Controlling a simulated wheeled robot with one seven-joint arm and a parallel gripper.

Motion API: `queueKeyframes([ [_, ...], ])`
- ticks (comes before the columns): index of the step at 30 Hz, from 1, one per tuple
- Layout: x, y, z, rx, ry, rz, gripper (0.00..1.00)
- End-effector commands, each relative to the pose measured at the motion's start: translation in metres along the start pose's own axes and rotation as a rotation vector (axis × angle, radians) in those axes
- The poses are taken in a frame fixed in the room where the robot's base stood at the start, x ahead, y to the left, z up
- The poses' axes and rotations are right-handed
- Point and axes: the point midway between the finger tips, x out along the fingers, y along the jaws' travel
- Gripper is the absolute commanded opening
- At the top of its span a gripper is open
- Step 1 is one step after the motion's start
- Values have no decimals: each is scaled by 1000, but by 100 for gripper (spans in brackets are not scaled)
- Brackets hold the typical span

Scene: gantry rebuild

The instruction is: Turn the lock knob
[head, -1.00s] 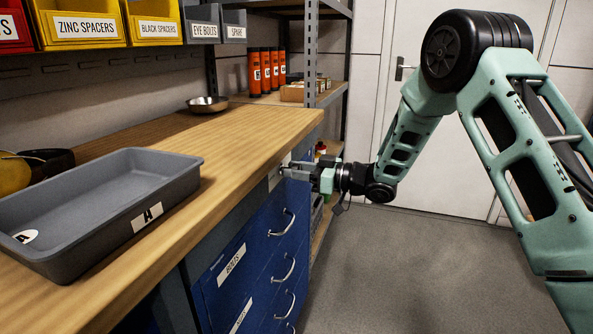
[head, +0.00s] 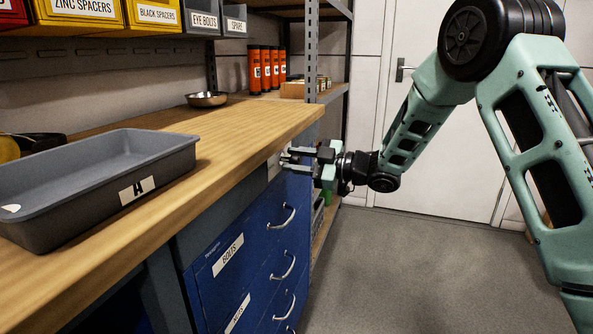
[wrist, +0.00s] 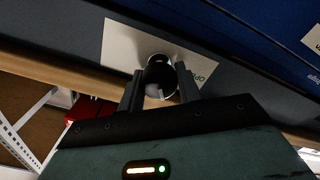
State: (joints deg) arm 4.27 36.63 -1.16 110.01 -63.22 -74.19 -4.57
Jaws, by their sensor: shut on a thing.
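The lock knob (wrist: 158,76) is a dark, rounded piece on a pale label plate (wrist: 120,45) in the wrist view. The plate has printed letters at its right side, partly hidden. My gripper (wrist: 159,86) has its two dark fingers on either side of the knob and is shut on it. In the head view my gripper (head: 293,157) reaches in from the right to the cabinet front, just under the worktop's edge. The knob is too small or hidden to make out there. The plate's edge (head: 273,164) shows beside the fingers.
Blue drawers (head: 255,245) with bowed handles sit below the gripper. The wooden worktop (head: 240,125) overhangs just above it and carries a grey tray (head: 165,155) and a metal bowl (head: 207,99). A shelf rack stands behind. The floor (head: 400,270) at right is clear.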

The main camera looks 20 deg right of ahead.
Motion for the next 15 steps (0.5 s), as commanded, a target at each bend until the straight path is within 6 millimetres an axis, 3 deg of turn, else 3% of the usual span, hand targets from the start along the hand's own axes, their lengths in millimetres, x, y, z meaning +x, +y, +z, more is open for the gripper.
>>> queueKeyframes([
  [15,0,-6,6,-491,0,0,12],
])
